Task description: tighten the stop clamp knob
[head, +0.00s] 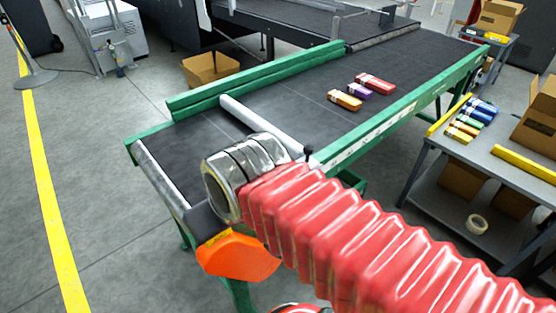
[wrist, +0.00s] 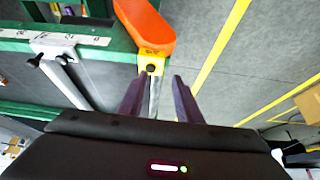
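The stop bar (head: 258,124) lies across the dark belt as a pale rod. A small black knob (head: 308,152) stands up at its right end, by the near green rail, just past my arm in the head view. In the wrist view the bar (wrist: 66,80) runs from a pale clamp plate (wrist: 52,49) on the scaled green rail. The knob (wrist: 35,61) shows there at the upper left, well left of my fingers. My gripper (wrist: 157,82) is open and empty, its dark purple fingers apart over the conveyor's end roller. The fingers are hidden in the head view.
An orange cover (head: 238,256) with a yellow label hangs at the conveyor's near corner, close to my gripper. Several small cartons (head: 360,88) lie farther up the belt. A grey cart (head: 480,150) with boxes stands at right.

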